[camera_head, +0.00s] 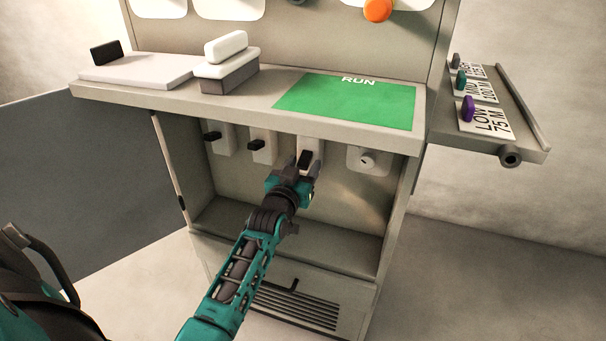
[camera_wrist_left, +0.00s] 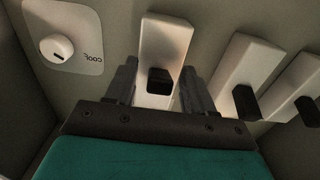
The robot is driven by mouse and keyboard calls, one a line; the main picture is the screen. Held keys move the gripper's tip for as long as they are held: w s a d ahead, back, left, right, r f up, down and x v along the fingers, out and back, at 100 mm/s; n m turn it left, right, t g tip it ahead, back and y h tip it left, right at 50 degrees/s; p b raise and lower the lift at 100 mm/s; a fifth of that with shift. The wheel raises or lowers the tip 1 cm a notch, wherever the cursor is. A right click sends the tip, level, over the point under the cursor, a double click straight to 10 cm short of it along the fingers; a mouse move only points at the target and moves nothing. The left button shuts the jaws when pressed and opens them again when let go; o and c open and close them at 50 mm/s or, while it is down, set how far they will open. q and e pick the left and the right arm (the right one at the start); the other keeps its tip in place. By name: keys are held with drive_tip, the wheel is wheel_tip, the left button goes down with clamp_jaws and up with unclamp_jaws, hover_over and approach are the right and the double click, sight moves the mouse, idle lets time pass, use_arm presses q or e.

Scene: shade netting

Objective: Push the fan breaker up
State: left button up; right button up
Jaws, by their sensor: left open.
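Three white breakers with black levers sit in a row on the back wall of the open bay under the counter: a left one (camera_head: 223,140), a middle one (camera_head: 266,148) and a right one (camera_head: 315,148). No breaker label can be read, so I cannot tell which is the fan breaker. My left gripper (camera_head: 292,173) is at the right breaker, covering its lower part. In the left wrist view, the open fingers of my left gripper (camera_wrist_left: 158,76) stand on both sides of that breaker (camera_wrist_left: 167,42), with its black lever (camera_wrist_left: 160,82) between them. Touch cannot be told. My right gripper is out of view.
A round white knob (camera_head: 367,159) on a plate is right of the breakers. The counter edge (camera_head: 250,115) overhangs the bay. An open door panel (camera_head: 75,185) stands left; a side shelf (camera_head: 520,146) with colored pegs juts out right. The bay floor (camera_head: 320,237) is clear.

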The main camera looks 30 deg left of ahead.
use_arm(q)
drive_tip(key=shift+w+a, duration=0.1)
drive_tip(key=shift+w, duration=0.1)
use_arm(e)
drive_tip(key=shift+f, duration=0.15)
